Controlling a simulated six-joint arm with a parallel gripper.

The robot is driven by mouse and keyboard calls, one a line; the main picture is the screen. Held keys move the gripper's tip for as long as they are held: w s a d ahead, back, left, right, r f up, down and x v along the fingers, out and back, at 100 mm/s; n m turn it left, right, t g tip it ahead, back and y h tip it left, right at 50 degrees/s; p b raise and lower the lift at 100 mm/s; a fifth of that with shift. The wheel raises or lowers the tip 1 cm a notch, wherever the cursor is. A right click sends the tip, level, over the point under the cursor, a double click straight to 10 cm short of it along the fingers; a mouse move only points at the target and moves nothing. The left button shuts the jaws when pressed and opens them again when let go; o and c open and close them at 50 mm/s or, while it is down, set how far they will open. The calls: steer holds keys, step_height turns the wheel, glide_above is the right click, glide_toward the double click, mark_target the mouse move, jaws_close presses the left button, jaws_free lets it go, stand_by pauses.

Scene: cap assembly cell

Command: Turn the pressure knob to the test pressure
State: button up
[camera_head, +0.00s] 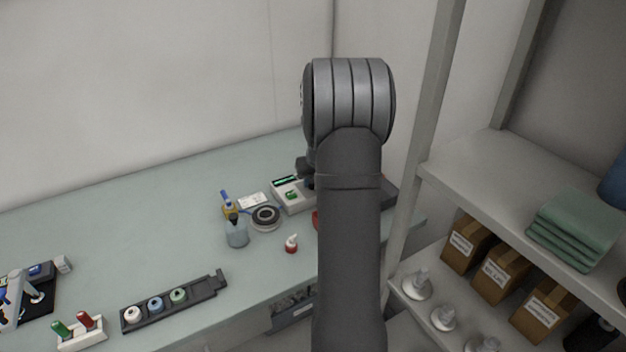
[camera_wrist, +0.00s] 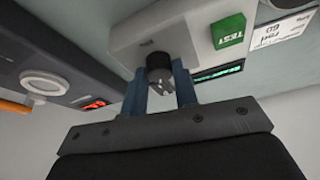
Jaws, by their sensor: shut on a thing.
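The pressure knob (camera_wrist: 160,66) is a small dark round knob on the light grey tester box (camera_wrist: 125,38). In the wrist view my gripper (camera_wrist: 166,82) has its two blue-grey fingers on either side of the knob, shut on it. A green TEST button (camera_wrist: 228,31) and a lit green display (camera_wrist: 218,72) sit on the same box beside the fingers. In the head view the tester box (camera_head: 291,201) stands at the back right of the bench, partly hidden by my arm, which also hides the knob. The display's figures are too small to read.
A dark unit with a pale ring (camera_wrist: 45,84) and a red display (camera_wrist: 95,105) stands beside the tester. Left of the tester on the bench are a round black-and-white dish (camera_head: 265,217) and a clear cup (camera_head: 237,235). A shelf (camera_head: 500,170) stands at right.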

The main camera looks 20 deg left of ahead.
steer(key=m, duration=0.2)
steer(key=m+h, duration=0.1)
steer(key=m, duration=0.1)
steer(key=shift+a+t+h, duration=0.15)
steer(key=shift+t+h, duration=0.15)
steer(key=m+h, duration=0.1)
steer(key=m, duration=0.3)
steer(key=shift+h, duration=0.3)
steer(key=shift+m, duration=0.5)
steer(key=o, duration=1)
steer(key=v, duration=1.7)
steer(key=shift+a+r, duration=0.2)
steer(key=shift+a, duration=0.05)
